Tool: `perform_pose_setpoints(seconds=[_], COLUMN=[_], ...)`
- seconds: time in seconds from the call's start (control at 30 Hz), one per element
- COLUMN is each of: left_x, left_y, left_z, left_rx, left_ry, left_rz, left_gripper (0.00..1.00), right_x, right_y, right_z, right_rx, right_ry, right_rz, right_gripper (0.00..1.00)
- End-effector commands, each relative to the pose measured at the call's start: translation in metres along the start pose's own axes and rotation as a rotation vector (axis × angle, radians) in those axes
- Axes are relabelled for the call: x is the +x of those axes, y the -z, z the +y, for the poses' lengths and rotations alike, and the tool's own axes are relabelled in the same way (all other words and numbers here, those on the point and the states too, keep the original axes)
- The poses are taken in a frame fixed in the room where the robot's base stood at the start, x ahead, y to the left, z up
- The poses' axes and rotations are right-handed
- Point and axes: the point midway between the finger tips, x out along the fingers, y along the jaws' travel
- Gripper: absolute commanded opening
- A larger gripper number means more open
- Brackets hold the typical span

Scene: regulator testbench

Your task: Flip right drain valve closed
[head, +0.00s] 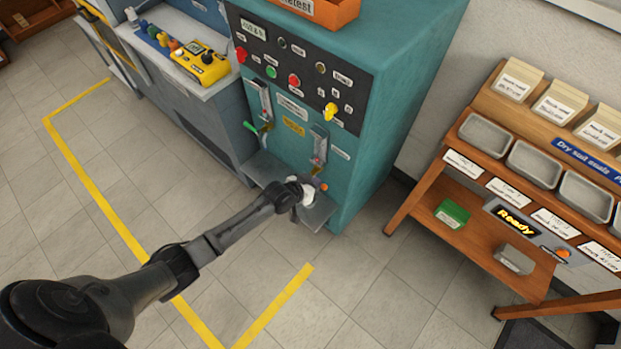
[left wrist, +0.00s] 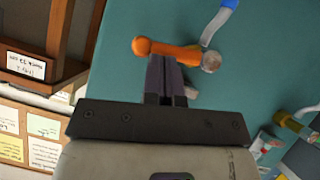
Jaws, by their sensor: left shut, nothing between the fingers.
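The right drain valve has an orange handle (left wrist: 172,50) that runs sideways across the teal cabinet front in the left wrist view. Its round knob is at the left and a grey pivot (left wrist: 211,61) is at the right. A blue-and-white tube joins it from above. In the head view only its orange tip (head: 323,187) shows beside my gripper. My left gripper (head: 308,193) is shut and empty. Its fingertips (left wrist: 166,58) are right at the handle's lower edge in the wrist view; I cannot tell whether they touch. My right gripper is not in view.
The teal cabinet (head: 370,150) has a green left valve handle (head: 250,128) and a metal shelf (head: 262,170) low at its front. A yellow device (head: 202,63) stands on the bench to the left. A wooden rack (head: 425,190) stands to the right. The floor in front is clear.

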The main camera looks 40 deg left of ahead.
Motion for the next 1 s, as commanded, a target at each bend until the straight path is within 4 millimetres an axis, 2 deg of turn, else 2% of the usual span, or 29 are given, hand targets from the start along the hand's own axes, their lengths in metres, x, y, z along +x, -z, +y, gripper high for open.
perform_pose_setpoints(seconds=[0.5, 0.87, 1.0], left_x=[0.0061, 0.0059, 0.0022], left_y=[-0.004, -0.0038, 0.0004], left_z=[0.0071, 0.0071, 0.0082], left_rx=[0.002, 0.001, 0.001], left_ry=[-0.009, -0.009, -0.009], left_rz=[-0.001, -0.001, -0.002], left_gripper=[0.0, 0.0, 0.0], right_x=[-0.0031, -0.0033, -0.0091], right_y=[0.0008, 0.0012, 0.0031], right_z=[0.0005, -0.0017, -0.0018], right_rx=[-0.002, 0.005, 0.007], right_ry=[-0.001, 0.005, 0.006], right_rz=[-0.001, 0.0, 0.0], right_gripper=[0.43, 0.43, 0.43])
